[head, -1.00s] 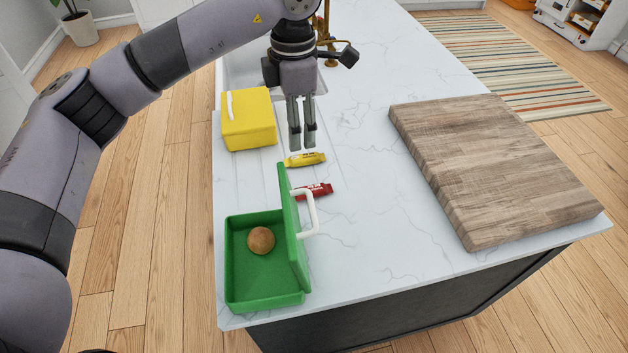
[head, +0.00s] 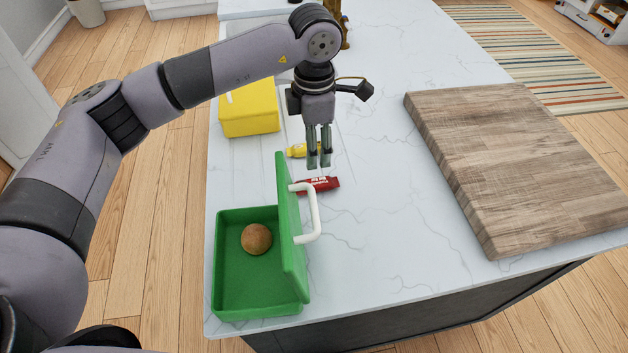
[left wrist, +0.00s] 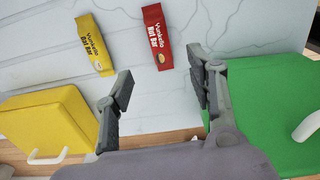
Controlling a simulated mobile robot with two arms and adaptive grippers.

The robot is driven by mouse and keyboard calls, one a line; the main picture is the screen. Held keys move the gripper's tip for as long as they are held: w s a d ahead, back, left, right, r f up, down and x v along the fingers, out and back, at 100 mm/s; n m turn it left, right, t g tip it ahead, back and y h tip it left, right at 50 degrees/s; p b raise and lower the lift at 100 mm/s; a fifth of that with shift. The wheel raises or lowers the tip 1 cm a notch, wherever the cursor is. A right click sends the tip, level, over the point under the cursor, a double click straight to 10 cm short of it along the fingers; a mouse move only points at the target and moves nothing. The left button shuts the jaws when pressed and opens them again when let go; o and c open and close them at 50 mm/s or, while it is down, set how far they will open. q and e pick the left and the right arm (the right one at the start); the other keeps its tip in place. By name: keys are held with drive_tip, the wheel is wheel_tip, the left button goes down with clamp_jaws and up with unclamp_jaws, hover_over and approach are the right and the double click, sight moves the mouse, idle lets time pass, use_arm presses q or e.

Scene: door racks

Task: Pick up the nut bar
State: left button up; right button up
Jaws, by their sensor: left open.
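Two wrapped bars lie on the white counter: a yellow one (head: 297,151) and a red one (head: 322,185). In the left wrist view the yellow bar (left wrist: 95,45) is left of centre and the red bar (left wrist: 157,37) is near the top middle. Both labels seem to read "Nut Bar", though the lettering is small. My left gripper (head: 319,165) is open and empty, pointing down above the counter by the bars. In the head view it partly covers the yellow bar. My right gripper is not in view.
A green box (head: 225,270) holds a round brown item (head: 256,239); its lid (head: 289,225), with a white handle, stands upright beside the red bar. A yellow box (head: 250,112) is behind. A thick wooden board (head: 530,160) lies right. The counter between is clear.

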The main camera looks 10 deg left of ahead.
use_arm(q)
drive_tip(key=p, duration=0.2)
hover_over(314, 183)
wheel_tip(314, 183, down, 6)
drive_tip(key=shift+w+f, duration=0.1)
drive_tip(key=shift+w, duration=0.05)
drive_tip(key=shift+f, duration=0.25)
wheel_tip(314, 183, down, 4)
drive_tip(key=shift+r+p, duration=0.15)
drive_tip(key=shift+p, duration=1.05)
drive_tip(key=shift+f, duration=0.55)
drive_tip(key=shift+c, duration=0.6)
clamp_jaws()
